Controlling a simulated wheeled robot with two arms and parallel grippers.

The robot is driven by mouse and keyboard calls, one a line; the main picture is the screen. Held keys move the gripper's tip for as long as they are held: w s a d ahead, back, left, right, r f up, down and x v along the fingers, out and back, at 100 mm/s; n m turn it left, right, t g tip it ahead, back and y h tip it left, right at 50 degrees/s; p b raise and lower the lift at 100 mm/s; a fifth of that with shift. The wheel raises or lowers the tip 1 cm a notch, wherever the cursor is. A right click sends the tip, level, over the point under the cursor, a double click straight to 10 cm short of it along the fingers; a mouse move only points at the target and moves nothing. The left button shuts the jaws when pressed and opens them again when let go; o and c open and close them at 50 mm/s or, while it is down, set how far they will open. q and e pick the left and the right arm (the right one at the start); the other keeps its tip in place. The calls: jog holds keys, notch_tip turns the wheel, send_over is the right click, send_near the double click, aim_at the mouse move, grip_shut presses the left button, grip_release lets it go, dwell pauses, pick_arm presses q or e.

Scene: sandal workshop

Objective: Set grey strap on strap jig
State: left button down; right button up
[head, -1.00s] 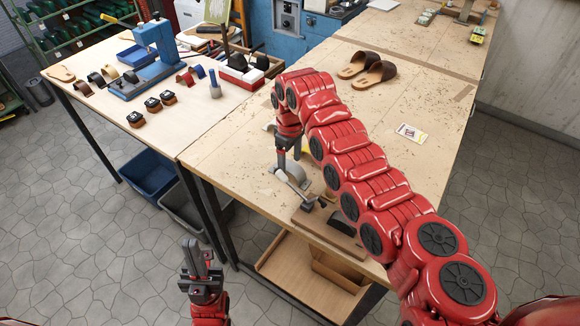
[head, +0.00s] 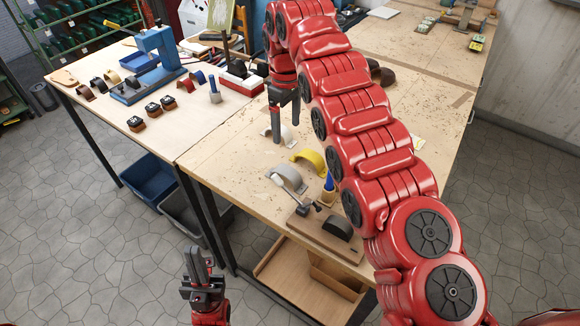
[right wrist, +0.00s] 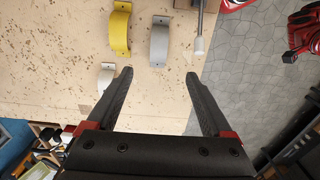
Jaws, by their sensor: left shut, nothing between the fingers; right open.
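The grey strap (head: 287,178), a curved band with flat end tabs, lies on the workbench beside the strap jig. It also shows in the right wrist view (right wrist: 159,44), ahead of the fingertips. The strap jig (head: 318,237) is a wooden base with a black rounded form and a toggle clamp, at the bench's front edge; no strap shows on the form. My right gripper (head: 285,128) is open and empty, beyond the grey strap and apart from it; its open fingers show in the right wrist view (right wrist: 159,74). My left gripper (head: 198,266) is shut and empty, off the bench.
A yellow strap (head: 311,160) and a whitish strap (head: 289,134) lie near the grey one. A blue-handled tool (head: 329,182) stands behind the jig. Brown sandals (head: 384,75) lie partly behind my right arm. The left table holds a blue press (head: 157,55).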

send_near(286, 170)
notch_tip(286, 170, down, 4)
jog(key=p, duration=0.3)
jog(key=shift+s+f+p, duration=0.1)
jog(key=shift+f+p, duration=0.15)
jog(key=shift+p, duration=0.15)
notch_tip(286, 170, down, 4)
jog(key=p, duration=0.2)
jog(key=shift+p, duration=0.3)
jog(key=shift+f, duration=0.85)
grip_shut()
jog(key=shift+r, duration=0.15)
